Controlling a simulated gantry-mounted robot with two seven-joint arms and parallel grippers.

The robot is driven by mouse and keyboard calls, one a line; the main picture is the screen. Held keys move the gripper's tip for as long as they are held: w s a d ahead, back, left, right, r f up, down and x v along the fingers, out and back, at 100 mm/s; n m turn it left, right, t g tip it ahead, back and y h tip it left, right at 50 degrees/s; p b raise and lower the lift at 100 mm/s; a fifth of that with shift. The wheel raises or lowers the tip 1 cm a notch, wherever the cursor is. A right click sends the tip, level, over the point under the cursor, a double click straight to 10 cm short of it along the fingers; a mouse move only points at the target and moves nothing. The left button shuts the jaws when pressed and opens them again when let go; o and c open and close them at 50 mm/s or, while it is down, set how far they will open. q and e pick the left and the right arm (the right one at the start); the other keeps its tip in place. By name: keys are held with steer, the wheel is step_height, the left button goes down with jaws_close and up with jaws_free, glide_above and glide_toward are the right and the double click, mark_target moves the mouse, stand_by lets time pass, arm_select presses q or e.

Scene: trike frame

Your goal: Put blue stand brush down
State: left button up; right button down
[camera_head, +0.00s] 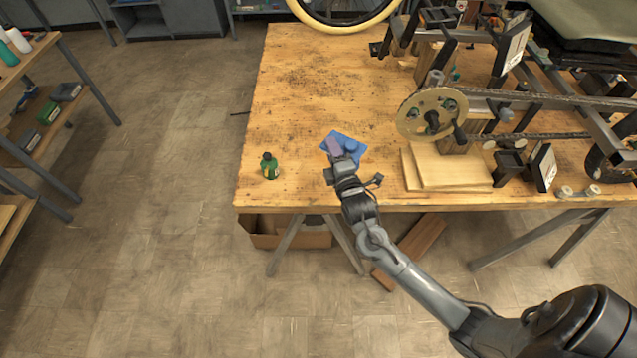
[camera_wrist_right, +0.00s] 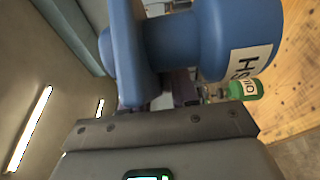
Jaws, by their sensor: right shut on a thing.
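The blue stand brush (camera_head: 357,150) is at the end of my right arm, over the front part of the wooden table, left of the middle. My right gripper (camera_head: 337,150) is shut on it. In the right wrist view the blue stand brush (camera_wrist_right: 235,38) fills the top middle, with a rounded body, a flat plate and a white label with dark letters. The fingertips are mostly hidden behind it there. I cannot tell whether the brush touches the table top. My left gripper is not in view.
A green bottle (camera_head: 270,168) stands left of the brush near the table's front left corner. Light wooden boards (camera_head: 450,170) lie to the right, below the trike frame (camera_head: 545,100) with its chainring. The table top (camera_head: 310,85) behind the brush is clear up to a wheel (camera_head: 345,22).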

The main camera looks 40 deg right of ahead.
steer(key=w+d+f+m+g+h+b, duration=0.2)
steer(key=w+d+f+m+h+b, duration=0.15)
steer(key=d+f+b, duration=0.4)
steer(key=shift+n+y, duration=0.25)
steer(key=shift+n, duration=0.2)
steer(key=w+a+f+b, duration=0.1)
steer(key=w+f+b, duration=0.1)
steer(key=w+f, duration=0.1)
steer(key=w+a+f+b, duration=0.2)
steer(key=w+f+b, duration=0.1)
steer(key=w+a+f+b, duration=0.1)
steer(key=w+f+b, duration=0.2)
steer(key=shift+w+a, duration=0.2)
steer(key=shift+a, duration=0.15)
steer(key=c, duration=0.9)
jaws_free()
steer(key=shift+f, duration=0.15)
steer(key=shift+o, duration=0.2)
